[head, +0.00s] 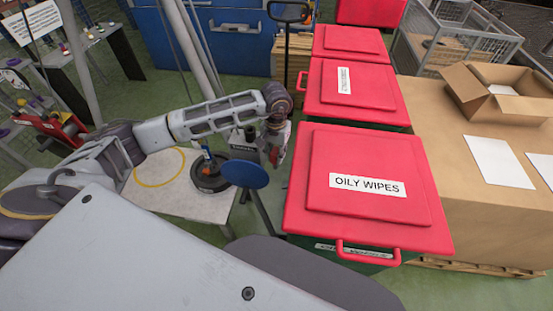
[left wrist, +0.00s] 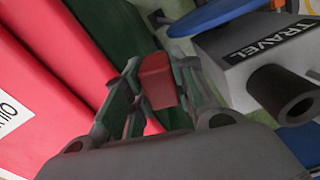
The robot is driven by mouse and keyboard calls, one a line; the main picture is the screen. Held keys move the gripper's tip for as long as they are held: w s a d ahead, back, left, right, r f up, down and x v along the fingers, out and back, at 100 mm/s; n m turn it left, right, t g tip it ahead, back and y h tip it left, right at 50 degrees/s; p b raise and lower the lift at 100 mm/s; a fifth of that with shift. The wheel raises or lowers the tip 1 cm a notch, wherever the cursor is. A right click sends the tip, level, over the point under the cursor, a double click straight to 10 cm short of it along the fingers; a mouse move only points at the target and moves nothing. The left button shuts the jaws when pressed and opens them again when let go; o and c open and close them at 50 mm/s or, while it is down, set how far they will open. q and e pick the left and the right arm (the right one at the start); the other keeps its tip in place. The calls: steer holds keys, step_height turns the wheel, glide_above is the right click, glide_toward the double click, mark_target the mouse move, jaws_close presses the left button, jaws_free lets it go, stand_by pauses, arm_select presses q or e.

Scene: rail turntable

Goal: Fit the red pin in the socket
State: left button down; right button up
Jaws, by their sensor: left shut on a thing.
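The red pin (left wrist: 157,82) is a blocky red piece between the two fingers of my left gripper (left wrist: 160,88), which is shut on it. In the head view my left gripper (head: 277,150) hangs at the end of the outstretched arm, just left of the red bins. A grey block marked TRAVEL (left wrist: 255,50) is at the right of the wrist view, with a dark hollow round tube (left wrist: 290,95), perhaps the socket, on its face. The pin is apart from this tube, to its left in the picture. My right gripper is not in view.
Red-lidded bins, the nearest marked OILY WIPES (head: 365,215), stand close right of my left gripper. A blue round disc (head: 245,174) is left of it. A pale table (head: 170,195) bears a black wheel-like disc (head: 209,178). A cardboard box (head: 500,92) is far right.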

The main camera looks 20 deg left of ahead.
arm_select(q)
steer(key=w+a+r+n+p, duration=0.1)
steer(key=a+r+n, duration=0.4)
steer(key=r+n, duration=0.2)
steer(key=w+a+r+n+p, duration=0.2)
steer(key=a+r+n, duration=0.4)
steer(key=r, duration=0.6)
steer(key=shift+w+a+r+n, duration=0.2)
steer(key=shift+n, duration=0.5)
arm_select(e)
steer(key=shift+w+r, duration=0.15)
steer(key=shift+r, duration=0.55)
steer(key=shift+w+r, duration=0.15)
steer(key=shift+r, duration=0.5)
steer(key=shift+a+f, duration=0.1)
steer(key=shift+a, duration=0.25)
arm_select(q)
steer(key=shift+f, duration=0.15)
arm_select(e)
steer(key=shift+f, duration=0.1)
arm_select(q)
steer(key=shift+f+b, duration=2.05)
steer(key=shift+f, duration=0.7)
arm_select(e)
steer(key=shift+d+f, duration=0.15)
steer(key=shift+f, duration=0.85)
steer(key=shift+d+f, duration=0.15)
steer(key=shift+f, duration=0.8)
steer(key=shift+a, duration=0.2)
